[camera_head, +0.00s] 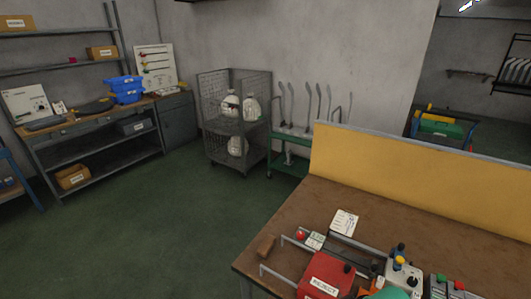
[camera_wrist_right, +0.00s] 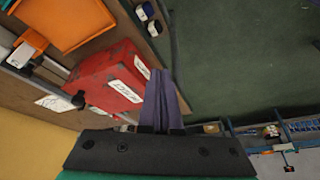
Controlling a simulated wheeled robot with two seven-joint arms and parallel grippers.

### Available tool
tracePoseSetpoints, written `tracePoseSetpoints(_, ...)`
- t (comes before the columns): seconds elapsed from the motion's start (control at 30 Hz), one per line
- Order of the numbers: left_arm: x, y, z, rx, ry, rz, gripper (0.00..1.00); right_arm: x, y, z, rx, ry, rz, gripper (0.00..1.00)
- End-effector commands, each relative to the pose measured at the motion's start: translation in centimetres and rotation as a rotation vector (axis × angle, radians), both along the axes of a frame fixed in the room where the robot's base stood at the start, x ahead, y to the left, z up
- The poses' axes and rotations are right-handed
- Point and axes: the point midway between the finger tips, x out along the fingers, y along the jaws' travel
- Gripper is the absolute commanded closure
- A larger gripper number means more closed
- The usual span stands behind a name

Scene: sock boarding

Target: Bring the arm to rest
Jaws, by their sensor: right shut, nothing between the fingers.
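My right gripper (camera_wrist_right: 160,80) shows in the right wrist view, its two purple-grey fingers pressed together with nothing between them. Its dark mount (camera_wrist_right: 150,155) fills the bottom of that view. The fingers show beside a red box (camera_wrist_right: 108,78) with a white label; I cannot tell the gap between them. The red box also stands at the front of the workbench (camera_head: 285,213) in the head view, labelled REJECT (camera_head: 326,272). My left gripper shows in neither view.
A yellow panel (camera_head: 420,185) stands along the bench's back. An orange tray (camera_wrist_right: 65,20) shows in the wrist view. Green floor (camera_head: 150,225) left of the bench is clear.

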Motion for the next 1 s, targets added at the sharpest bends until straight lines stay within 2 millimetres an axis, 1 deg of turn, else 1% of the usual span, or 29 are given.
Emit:
tracePoseSetpoints(0.03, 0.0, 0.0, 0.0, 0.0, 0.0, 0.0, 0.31, -1.3, -0.7, -0.2, -0.002, 0.012, -0.047, 1.0)
tracePoseSetpoints(0.17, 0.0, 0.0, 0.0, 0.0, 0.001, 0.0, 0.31, -4.3, -3.4, -0.4, -0.039, 0.038, -0.176, 1.0)
tracePoseSetpoints(0.3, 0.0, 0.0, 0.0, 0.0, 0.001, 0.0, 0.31, -8.0, -6.6, -0.3, -0.097, 0.073, -0.316, 1.0)
tracePoseSetpoints(0.4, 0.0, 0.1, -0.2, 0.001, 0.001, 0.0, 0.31, -7.0, -6.3, -3.9, -0.101, 0.085, -0.304, 1.0)
tracePoseSetpoints(0.47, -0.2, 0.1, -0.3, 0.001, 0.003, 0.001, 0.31, -6.7, -6.3, -5.9, -0.102, 0.093, -0.301, 1.0)
tracePoseSetpoints(0.5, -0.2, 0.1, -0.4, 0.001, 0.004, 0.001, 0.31, -6.6, -6.2, -7.2, -0.103, 0.1, -0.299, 1.0)
tracePoseSetpoints(0.57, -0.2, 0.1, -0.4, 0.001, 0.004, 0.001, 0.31, -6.6, -6.2, -9.4, -0.104, 0.108, -0.297, 1.0)
tracePoseSetpoints(0.67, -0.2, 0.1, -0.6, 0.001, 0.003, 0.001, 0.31, -6.8, -6.1, -13.3, -0.108, 0.126, -0.292, 1.0)
tracePoseSetpoints(0.73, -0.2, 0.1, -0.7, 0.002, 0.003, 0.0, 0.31, -7.2, -6.1, -16.3, -0.111, 0.137, -0.288, 1.0)
tracePoseSetpoints(0.77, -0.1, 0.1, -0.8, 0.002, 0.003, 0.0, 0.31, -7.6, -6.1, -17.8, -0.112, 0.145, -0.287, 1.0)
tracePoseSetpoints(0.8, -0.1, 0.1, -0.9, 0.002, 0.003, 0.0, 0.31, -8.1, -6.2, -19.8, -0.114, 0.153, -0.285, 1.0)
tracePoseSetpoints(0.87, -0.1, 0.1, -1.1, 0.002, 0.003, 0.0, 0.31, -9.3, -6.3, -23.2, -0.118, 0.17, -0.28, 1.0)
tracePoseSetpoints(0.9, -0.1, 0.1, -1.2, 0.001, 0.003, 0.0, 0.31, -10.5, -6.5, -25.7, -0.122, 0.183, -0.278, 1.0)
tracePoseSetpoints(0.97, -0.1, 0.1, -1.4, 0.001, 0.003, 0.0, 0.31, -12.9, -6.9, -29.6, -0.128, 0.205, -0.272, 1.0)
tracePoseSetpoints(1.0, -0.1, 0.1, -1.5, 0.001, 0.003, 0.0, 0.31, -14.7, -7.1, -32.0, -0.131, 0.217, -0.268, 1.0)
